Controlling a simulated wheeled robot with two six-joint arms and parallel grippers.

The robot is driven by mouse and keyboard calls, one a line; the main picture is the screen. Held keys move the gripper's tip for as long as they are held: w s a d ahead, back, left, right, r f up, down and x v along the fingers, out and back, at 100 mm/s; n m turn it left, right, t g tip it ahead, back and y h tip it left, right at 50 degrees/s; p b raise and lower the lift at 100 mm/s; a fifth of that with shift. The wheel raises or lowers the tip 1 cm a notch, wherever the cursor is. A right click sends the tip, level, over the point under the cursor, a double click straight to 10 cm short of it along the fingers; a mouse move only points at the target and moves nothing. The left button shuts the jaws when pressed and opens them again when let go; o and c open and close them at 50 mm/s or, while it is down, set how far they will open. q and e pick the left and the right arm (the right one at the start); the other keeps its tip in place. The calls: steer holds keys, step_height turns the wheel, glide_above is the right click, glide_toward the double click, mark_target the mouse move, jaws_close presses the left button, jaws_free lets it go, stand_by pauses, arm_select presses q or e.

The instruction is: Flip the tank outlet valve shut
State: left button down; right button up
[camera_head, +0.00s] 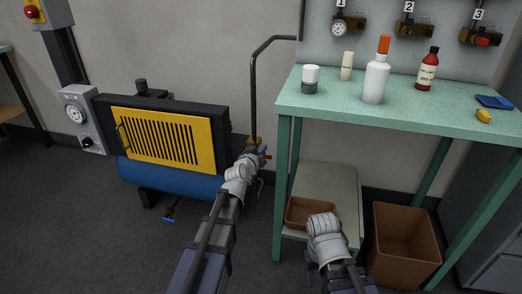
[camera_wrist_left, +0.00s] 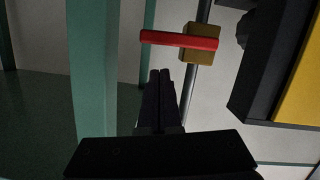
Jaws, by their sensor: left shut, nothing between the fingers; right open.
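The tank outlet valve is a brass block (camera_head: 253,142) on a dark pipe beside the blue tank (camera_head: 180,182). Its red lever (camera_head: 268,157) shows just past my left gripper (camera_head: 259,161). In the left wrist view the red lever (camera_wrist_left: 172,39) reaches left from the brass body (camera_wrist_left: 205,43), across the line of the pipe. My left gripper's fingers (camera_wrist_left: 160,74) are shut and empty. In that view their tips appear just below the lever, with a visible gap. My right gripper (camera_head: 323,229) is open at the lower shelf, its fingers hardly visible.
A green workbench (camera_head: 400,112) with bottles stands to the right; its leg (camera_wrist_left: 88,80) is close on the left in the wrist view. A yellow grille panel (camera_head: 165,140) stands above the tank. A blue-handled drain valve (camera_head: 169,218) hangs below. A brown bin (camera_head: 404,235) stands right.

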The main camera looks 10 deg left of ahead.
arm_select(q)
steer(key=d+r+p+v, duration=0.1)
steer(key=p+v, duration=0.1)
steer(key=v, duration=0.8)
steer(key=shift+a+r+p, duration=0.2)
steer(key=shift+a+p, duration=0.05)
steer(key=shift+p, duration=0.1)
arm_select(e)
step_height(320, 180, up, 4)
steer(key=shift+f, duration=0.1)
